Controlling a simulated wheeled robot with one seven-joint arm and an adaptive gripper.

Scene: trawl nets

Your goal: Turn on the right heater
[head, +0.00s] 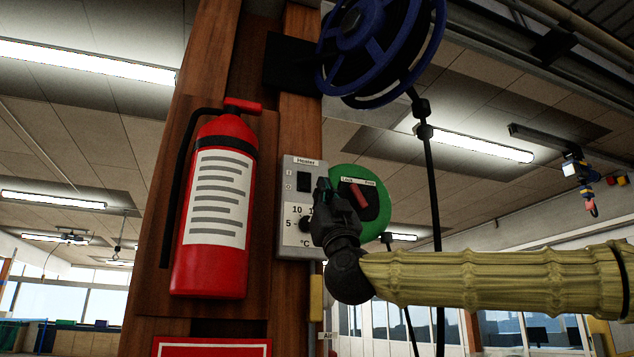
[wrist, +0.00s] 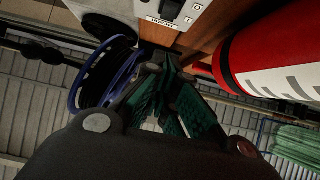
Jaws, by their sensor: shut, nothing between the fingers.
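A grey panel labelled "Heater" (head: 287,248) is fixed to the wooden post, right of the fire extinguisher. It has a black switch (head: 304,181) marked I and O at its top and a dial (head: 305,224) with numbers and °C below. My gripper (head: 324,186) is shut and empty, its tips just right of the switch in the head view; contact cannot be told. In the wrist view the fingertips (wrist: 163,62) point toward the panel (wrist: 200,8), and part of the switch (wrist: 171,8) shows at the top edge.
A red fire extinguisher (head: 213,270) hangs close left of the panel. A green disc with a red lever (head: 359,197) is right of the panel, partly behind my gripper. A blue reel (head: 361,23) with a hanging cable (head: 431,180) is above right.

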